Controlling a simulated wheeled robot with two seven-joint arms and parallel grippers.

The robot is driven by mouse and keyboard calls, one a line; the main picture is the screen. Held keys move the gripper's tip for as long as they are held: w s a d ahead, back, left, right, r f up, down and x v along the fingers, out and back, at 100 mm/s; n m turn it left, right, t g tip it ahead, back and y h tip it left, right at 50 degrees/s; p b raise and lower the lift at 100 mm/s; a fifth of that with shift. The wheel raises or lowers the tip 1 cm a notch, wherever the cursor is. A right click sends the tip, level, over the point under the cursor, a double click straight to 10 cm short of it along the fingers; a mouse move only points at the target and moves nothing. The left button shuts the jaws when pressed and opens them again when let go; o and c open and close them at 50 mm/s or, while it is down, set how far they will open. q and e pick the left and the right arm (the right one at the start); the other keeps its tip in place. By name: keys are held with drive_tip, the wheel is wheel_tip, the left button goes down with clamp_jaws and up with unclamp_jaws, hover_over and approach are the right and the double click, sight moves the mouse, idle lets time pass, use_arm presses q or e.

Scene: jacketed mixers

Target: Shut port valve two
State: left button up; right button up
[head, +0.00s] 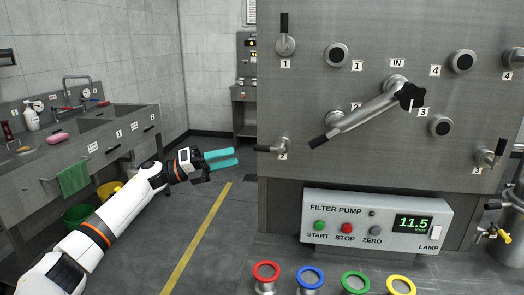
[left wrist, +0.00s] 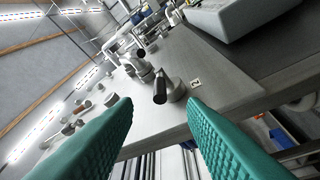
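Port valve two (head: 282,146) is on the lower left of the steel panel, beside its label 2. Its dark-tipped lever lies level and points left. My left gripper (head: 221,158) is just left of the lever's tip and apart from it. Its two teal fingers are open with nothing between them. In the left wrist view, the fingers (left wrist: 160,130) frame the valve from below, with the lever's dark end (left wrist: 160,87) facing the camera and the label 2 to its right. My right gripper is not in view.
Valve one (head: 286,45) is above, its lever upright. A long angled pipe arm (head: 360,115) with a dark grip reaches down toward valve two. The filter pump box (head: 375,220) juts out below right. A sink bench (head: 110,140) stands left. Open floor lies between.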

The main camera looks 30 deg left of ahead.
sight(262, 149)
use_arm(q)
drive_tip(key=p+x, duration=0.2)
drive_tip(key=x, duration=0.8)
clamp_jaws()
